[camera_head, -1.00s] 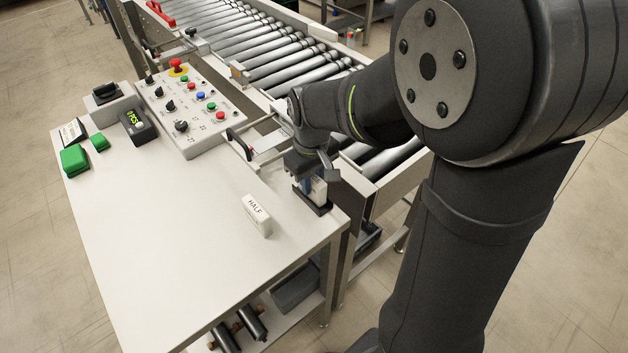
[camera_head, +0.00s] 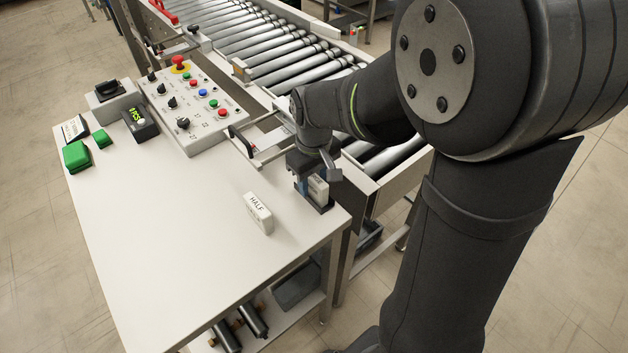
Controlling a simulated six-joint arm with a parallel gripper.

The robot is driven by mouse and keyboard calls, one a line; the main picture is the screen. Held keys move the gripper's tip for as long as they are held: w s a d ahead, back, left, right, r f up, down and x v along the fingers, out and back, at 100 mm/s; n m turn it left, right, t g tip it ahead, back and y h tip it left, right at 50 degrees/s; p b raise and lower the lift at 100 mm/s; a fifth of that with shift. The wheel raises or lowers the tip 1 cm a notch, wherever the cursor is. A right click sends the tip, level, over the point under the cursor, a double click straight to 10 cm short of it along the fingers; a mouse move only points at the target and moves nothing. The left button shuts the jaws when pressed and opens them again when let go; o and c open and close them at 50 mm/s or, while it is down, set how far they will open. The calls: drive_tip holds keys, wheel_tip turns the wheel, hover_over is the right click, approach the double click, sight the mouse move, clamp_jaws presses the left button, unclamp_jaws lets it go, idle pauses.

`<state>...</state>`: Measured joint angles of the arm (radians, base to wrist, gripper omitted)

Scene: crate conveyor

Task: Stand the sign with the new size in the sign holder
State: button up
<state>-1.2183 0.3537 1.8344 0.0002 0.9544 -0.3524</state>
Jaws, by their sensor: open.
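A white sign block (camera_head: 258,213) lettered HALF lies on the table, left of the sign holder and apart from it. The dark sign holder (camera_head: 325,208) is at the table's right corner. Another white sign (camera_head: 319,188) stands in it; its lettering is too small and too covered to read surely. My gripper (camera_head: 308,188) is open and low at the holder, with its fingers beside this standing sign. The gripper hides part of the sign and the holder's back.
A control panel (camera_head: 192,106) with knobs and buttons stands at the table's back. A small green-lit display (camera_head: 139,122), green blocks (camera_head: 76,156) and a small card (camera_head: 73,130) are at the left. The roller conveyor (camera_head: 270,55) runs behind. The table's middle and front are clear.

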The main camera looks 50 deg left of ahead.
sight(314, 177)
wheel_tip(314, 177, up, 12)
drive_tip(key=shift+f, duration=0.15)
drive_tip(key=shift+f, duration=0.1)
idle(0.3)
drive_tip(key=shift+f, duration=4.05)
drive_tip(key=shift+f, duration=0.1)
